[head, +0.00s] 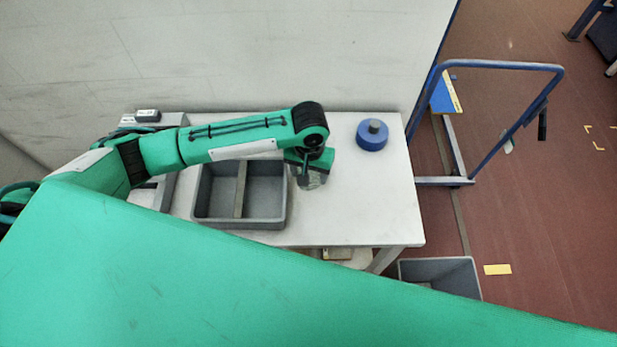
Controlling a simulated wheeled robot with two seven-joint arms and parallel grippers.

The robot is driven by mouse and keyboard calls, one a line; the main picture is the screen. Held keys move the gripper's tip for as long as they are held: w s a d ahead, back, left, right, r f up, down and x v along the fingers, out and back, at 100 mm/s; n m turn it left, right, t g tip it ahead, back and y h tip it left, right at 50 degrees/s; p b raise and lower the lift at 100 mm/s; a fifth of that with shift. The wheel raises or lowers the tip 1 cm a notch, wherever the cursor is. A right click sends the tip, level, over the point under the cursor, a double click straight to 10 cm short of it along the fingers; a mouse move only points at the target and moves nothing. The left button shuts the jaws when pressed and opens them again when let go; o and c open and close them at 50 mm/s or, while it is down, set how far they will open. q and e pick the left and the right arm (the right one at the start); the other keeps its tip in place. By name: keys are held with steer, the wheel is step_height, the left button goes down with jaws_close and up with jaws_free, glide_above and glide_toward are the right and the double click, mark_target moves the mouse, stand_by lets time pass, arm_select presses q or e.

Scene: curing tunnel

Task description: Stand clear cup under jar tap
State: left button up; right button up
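My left arm reaches in from the left, and its gripper (309,178) points down over the white table, just right of the grey two-part bin. A small greyish, clear-looking thing (317,181), perhaps the clear cup, shows at the fingertips. The wrist covers most of it, and I cannot tell whether the fingers are closed on it. I cannot make out a jar with a tap. A round blue thing with a grey knob on top (371,136) stands on the table to the right of the gripper. My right gripper is not in view.
The grey divided bin (211,219) looks empty. The table's right part is mostly clear. A blue trolley (500,66) and a grey floor crate (440,263) stand right.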

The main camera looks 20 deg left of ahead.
arm_select(q)
steer(key=shift+f+p, duration=0.45)
steer(key=shift+f, duration=1.9)
steer(key=shift+f, duration=0.1)
steer(key=o, duration=0.7)
